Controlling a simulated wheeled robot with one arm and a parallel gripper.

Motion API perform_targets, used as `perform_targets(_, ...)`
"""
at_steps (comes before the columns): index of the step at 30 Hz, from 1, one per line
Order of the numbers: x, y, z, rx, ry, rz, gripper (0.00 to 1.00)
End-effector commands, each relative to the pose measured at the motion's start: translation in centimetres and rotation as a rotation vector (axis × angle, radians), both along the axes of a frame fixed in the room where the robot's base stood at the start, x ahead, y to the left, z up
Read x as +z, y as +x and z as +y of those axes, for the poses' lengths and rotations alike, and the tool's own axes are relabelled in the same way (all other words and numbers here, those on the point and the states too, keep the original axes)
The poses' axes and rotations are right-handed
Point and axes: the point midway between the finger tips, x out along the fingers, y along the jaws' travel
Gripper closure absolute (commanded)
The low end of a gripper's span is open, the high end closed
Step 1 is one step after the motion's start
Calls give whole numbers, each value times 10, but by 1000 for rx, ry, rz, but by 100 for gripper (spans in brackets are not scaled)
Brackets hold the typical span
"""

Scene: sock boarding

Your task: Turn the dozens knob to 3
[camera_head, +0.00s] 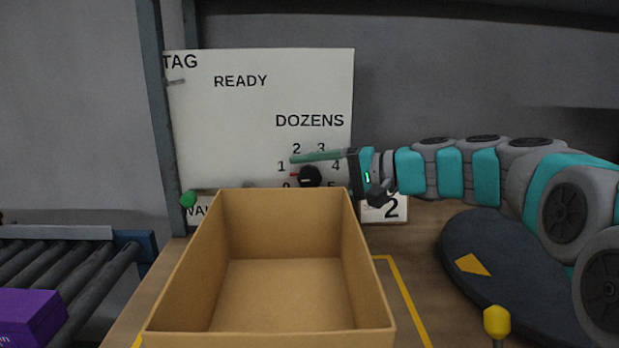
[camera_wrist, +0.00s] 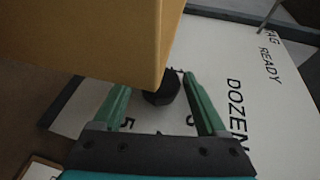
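The dozens knob (camera_head: 309,177) is a round black knob low on the white panel (camera_head: 240,110), under the word DOZENS, with numbers around it. A small red mark shows at its left side, near the 1. The 3 stands above and right of it. My gripper (camera_head: 294,159) reaches in from the right, its green fingers just above the knob in the head view. In the wrist view my gripper (camera_wrist: 156,80) is open, and the dark knob (camera_wrist: 161,92) shows between the two fingers with gaps at both sides. The box hides part of the knob there.
An open, empty cardboard box (camera_head: 370,280) stands in front of the panel; it fills the upper left of the wrist view (camera_wrist: 100,35). A sign with a 2 (camera_head: 391,209) is right of it. A yellow-topped post (camera_head: 497,320) stands front right. A roller conveyor (camera_head: 65,270) with a purple box is left.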

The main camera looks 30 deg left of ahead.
Motion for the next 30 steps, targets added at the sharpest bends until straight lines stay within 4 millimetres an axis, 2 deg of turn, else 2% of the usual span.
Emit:
perform_targets(2,0,0,0,0,0,0,36)
perform_targets(19,0,0,0,0,0,1,100)
perform_targets(25,-3,0,1,1,24,13,100)
perform_targets(30,-5,0,1,0,109,58,100)
